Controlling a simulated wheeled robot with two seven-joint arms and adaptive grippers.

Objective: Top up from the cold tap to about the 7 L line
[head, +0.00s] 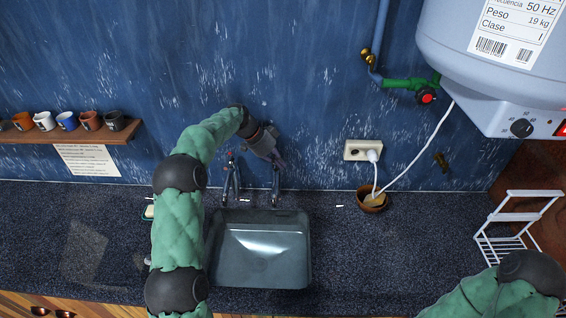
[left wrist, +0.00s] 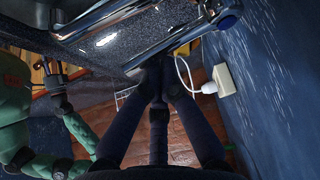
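Two chrome taps stand behind the sink: a left tap (head: 231,180) and a right tap (head: 276,186). The grey rectangular sink basin (head: 226,276) shows a bright reflection; I cannot tell its water level, and no litre marks are readable. My left gripper (head: 277,158) is above the right tap. In the left wrist view its dark fingers (left wrist: 163,74) converge with their tips together, close to a chrome tap part with a blue mark (left wrist: 229,21); contact is unclear. My right arm enters the head view at lower right, its gripper out of frame. In the left wrist view my right gripper (left wrist: 58,88) is small and dark.
A white water heater (head: 480,60) hangs at upper right, with a red-knobbed valve (head: 426,95) beside it. A socket (head: 362,150) with a white cable, a brown bowl (head: 372,203) and a white rack (head: 515,225) are right of the sink. A mug shelf (head: 85,136) is at left.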

